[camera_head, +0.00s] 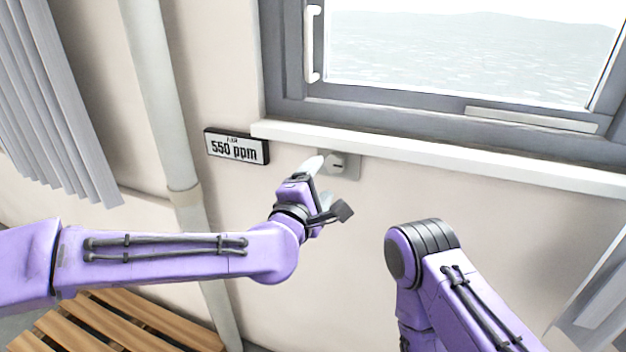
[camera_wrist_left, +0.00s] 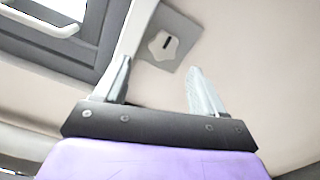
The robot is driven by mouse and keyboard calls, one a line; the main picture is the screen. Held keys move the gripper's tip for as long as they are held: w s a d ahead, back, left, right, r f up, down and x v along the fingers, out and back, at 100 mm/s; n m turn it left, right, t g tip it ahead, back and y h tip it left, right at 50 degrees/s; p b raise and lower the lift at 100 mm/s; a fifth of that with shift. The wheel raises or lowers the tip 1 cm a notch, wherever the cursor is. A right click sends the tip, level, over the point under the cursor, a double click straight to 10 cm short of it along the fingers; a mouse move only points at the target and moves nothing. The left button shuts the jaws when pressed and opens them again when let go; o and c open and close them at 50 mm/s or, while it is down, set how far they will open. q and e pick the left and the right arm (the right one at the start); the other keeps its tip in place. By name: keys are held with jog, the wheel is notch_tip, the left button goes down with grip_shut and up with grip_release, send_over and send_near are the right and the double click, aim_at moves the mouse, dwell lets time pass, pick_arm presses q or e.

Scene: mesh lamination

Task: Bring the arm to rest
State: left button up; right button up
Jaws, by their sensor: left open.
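My left arm reaches in from the left, and its gripper (camera_head: 322,180) is near the wall just below the window sill. In the left wrist view the left gripper (camera_wrist_left: 162,88) has its two pale fingers apart with nothing between them. A grey wall plate with a pale knob (camera_head: 338,163) is right by the fingertips. In the left wrist view the plate with its knob (camera_wrist_left: 163,46) lies beyond the fingers and shows a dark slot. I cannot tell from the pictures whether a finger touches it. My right arm is at the lower right; its gripper is out of view.
A display reading 550 ppm (camera_head: 237,146) is on the wall left of the plate. The white sill (camera_head: 440,155) and grey-framed window (camera_head: 430,125) are above. A pipe (camera_head: 163,100) runs down the wall at the left. A slatted wooden bench (camera_head: 120,325) is below my left arm.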

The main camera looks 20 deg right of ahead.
pick_arm(q)
jog(key=s+a+f+m+g+y, duration=0.15)
jog(key=a+f, duration=0.35)
jog(key=f, duration=0.5)
jog(key=s+a+f+m+g+y, duration=0.1)
jog(key=s+a+f+m+y, duration=0.3)
jog(key=f, duration=0.6)
jog(key=s+a+f+n+g+y, duration=0.1)
jog(key=a+f, duration=0.5)
jog(key=f, duration=0.4)
jog(key=s+a+f+m+g+y, duration=0.2)
jog(key=s+a+f+g+y, duration=0.2)
jog(key=s+a+f, duration=1)
jog(key=s+a+f+g+y, duration=0.1)
jog(key=s+a+g+y, duration=0.1)
jog(key=s+a, duration=0.4)
jog(key=s+a+f+g+y, duration=0.1)
jog(key=s+a+f+y, duration=0.1)
jog(key=s+a, duration=0.5)
jog(key=a+m, duration=0.1)
jog(key=a, duration=0.2)
jog(key=shift+a+f+g, duration=0.25)
jog(key=shift+a+g, duration=0.1)
